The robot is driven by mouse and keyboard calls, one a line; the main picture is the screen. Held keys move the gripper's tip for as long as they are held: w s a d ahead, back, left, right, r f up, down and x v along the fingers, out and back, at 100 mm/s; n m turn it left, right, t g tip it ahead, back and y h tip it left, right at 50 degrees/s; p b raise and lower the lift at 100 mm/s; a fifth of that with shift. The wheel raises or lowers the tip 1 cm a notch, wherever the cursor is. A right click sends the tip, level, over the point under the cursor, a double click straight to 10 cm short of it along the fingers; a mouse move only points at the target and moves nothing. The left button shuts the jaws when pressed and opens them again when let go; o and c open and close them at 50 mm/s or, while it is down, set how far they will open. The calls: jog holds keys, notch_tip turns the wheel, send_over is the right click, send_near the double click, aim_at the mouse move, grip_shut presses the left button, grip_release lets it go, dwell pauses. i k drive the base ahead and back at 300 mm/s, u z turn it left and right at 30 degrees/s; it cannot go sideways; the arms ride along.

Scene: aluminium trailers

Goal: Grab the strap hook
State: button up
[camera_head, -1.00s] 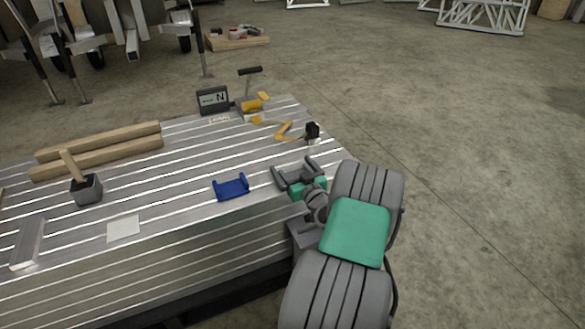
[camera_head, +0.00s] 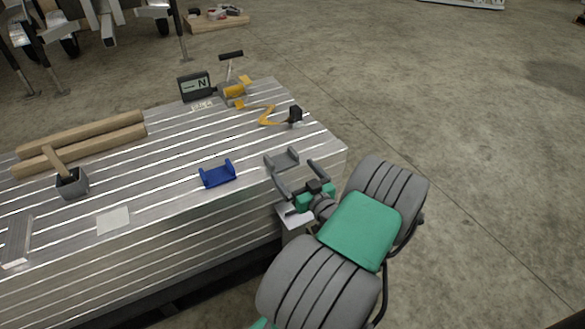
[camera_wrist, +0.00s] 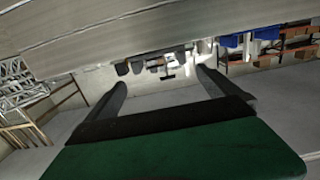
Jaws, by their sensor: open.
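A bent yellow piece (camera_head: 262,116), which looks like the strap hook, lies on the aluminium trailer bed (camera_head: 160,170) near its far right corner. A small black block (camera_head: 295,115) stands at its right end. My gripper (camera_head: 297,177) is open and empty at the bed's right edge, nearer the camera than the yellow piece and well apart from it. In the wrist view both fingers of my gripper (camera_wrist: 165,88) are spread with nothing between them. I cannot make out the yellow piece in the wrist view.
A yellow-and-grey tool (camera_head: 234,92) and a display box (camera_head: 194,86) stand at the far edge. A mallet (camera_head: 72,182) and wooden beams (camera_head: 85,142) lie left.

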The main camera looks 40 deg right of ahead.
aim_at(297, 122)
jog(key=z, duration=1.35)
